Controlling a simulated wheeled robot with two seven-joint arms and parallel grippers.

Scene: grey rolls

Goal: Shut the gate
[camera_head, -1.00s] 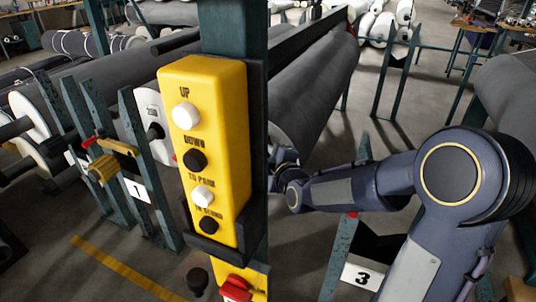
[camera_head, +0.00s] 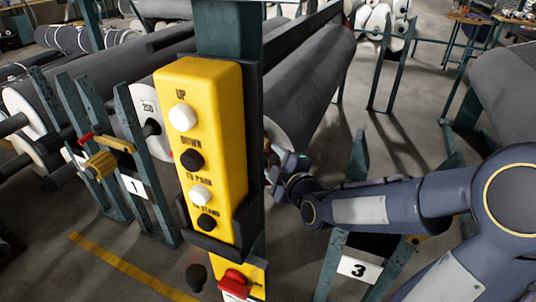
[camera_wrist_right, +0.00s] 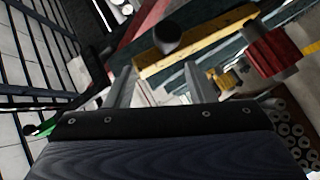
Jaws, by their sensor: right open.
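A yellow bar (camera_wrist_right: 200,42) with a round black knob (camera_wrist_right: 168,37) crosses the upper part of the right wrist view; it appears to be the gate. A ribbed red block (camera_wrist_right: 272,52) sits at its right end. My right gripper (camera_wrist_right: 158,72) is open, its two fingers pointing toward the bar with the knob above the gap between them. I cannot tell whether they touch. My left gripper is not in view.
Left of the box, stand 1 (camera_head: 135,187) carries a yellow bar with a ribbed yellow knob (camera_head: 101,165). Stand 3 (camera_head: 359,270) is below my right arm. A large grey roll (camera_head: 315,85) lies behind the post. Floor shows between the stands.

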